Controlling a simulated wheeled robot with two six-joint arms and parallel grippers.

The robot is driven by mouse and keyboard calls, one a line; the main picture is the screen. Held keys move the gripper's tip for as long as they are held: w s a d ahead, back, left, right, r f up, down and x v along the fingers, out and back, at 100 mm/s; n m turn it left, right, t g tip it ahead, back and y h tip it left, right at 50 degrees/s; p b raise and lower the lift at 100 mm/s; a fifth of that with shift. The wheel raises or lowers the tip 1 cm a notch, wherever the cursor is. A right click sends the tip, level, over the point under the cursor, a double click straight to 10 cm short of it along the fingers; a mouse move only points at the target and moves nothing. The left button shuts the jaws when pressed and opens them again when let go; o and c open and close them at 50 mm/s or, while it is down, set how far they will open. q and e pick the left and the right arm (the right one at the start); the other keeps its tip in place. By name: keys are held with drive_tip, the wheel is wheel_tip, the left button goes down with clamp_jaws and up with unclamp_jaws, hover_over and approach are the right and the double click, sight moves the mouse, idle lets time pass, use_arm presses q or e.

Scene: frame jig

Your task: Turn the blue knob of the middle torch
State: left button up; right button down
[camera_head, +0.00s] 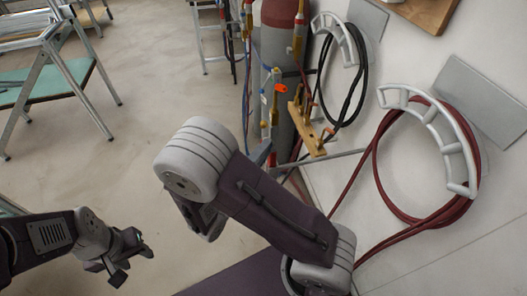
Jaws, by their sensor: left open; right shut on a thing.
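A narrow wooden rack (307,128) with small brass fittings stands right of the middle, by the gas cylinders. A brass torch-like piece (274,105) stands upright at its left, with an orange part (281,88) near its top and small blue parts (264,98) at its side. I cannot tell which torch is the middle one, nor pick out its blue knob for sure. My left gripper (133,267) is open and empty at the lower left, far from the rack. My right arm crosses the lower middle; its gripper is hidden behind the arm.
A dark red and grey gas cylinder (278,45) stands behind the rack. Wall hangers hold a black hose (358,80) and a red hose (378,165) on the right. A metal-legged stand with a green shelf (75,75) is at upper left. The floor between is clear.

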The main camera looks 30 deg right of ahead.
drive_tip(key=c, duration=1.2)
unclamp_jaws()
drive_tip(key=v, duration=0.9)
